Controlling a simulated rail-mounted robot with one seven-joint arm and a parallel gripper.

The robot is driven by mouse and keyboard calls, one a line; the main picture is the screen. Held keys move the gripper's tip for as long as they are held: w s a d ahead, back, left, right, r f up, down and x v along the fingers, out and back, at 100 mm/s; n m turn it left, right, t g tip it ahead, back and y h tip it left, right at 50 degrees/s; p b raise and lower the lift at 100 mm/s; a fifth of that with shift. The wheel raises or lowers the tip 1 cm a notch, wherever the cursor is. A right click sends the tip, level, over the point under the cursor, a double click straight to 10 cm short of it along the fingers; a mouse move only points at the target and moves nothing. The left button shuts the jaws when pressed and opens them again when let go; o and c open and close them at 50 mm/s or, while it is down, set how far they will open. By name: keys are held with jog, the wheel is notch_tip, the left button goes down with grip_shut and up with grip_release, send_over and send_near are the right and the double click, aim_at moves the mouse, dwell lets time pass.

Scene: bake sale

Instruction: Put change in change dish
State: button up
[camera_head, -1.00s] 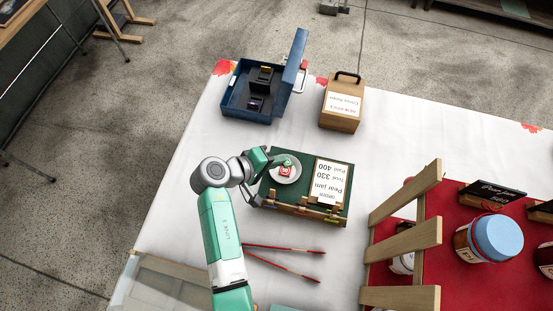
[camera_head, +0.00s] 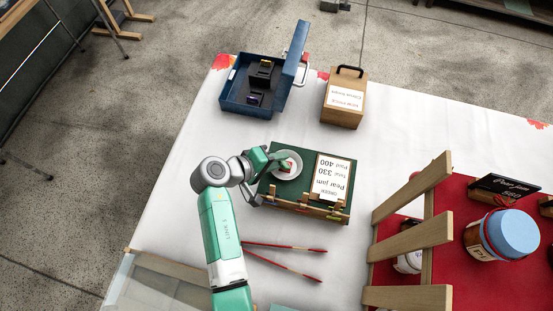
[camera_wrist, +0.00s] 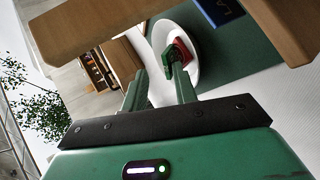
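The change dish (camera_head: 296,172) is a small white round plate on the green top of an order stand (camera_head: 270,192). A small red piece with pale marking (camera_head: 286,166) lies in the dish, partly hidden by my gripper. My gripper (camera_head: 281,157) is over the dish's upper left side. In the wrist view the dish (camera_wrist: 160,38) and the red piece (camera_wrist: 184,54) show beyond the fingers. The two fingers (camera_wrist: 158,82) stand apart, with the right fingertip close to the red piece. I see nothing held between them. The order card (camera_head: 331,177) reads total 330, paid 400.
An open blue cash box (camera_head: 235,92) with dark compartments stands behind the order stand. A wooden box with a handle (camera_head: 343,104) is beside it. Red tongs (camera_head: 285,262) lie in front. A wooden rack (camera_head: 428,190) and jars (camera_head: 505,235) are at right.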

jog(key=p+v, duration=0.2)
jog(key=v, duration=0.4)
jog(key=shift+s+a+r, duration=0.1)
jog(key=shift+a+r, duration=0.15)
jog(key=shift+r, duration=0.05)
jog(key=shift+s+a+r+p, duration=0.2)
jog(key=shift+s+a+p, duration=0.1)
jog(key=shift+s+a, duration=0.1)
jog(key=shift+w, duration=0.1)
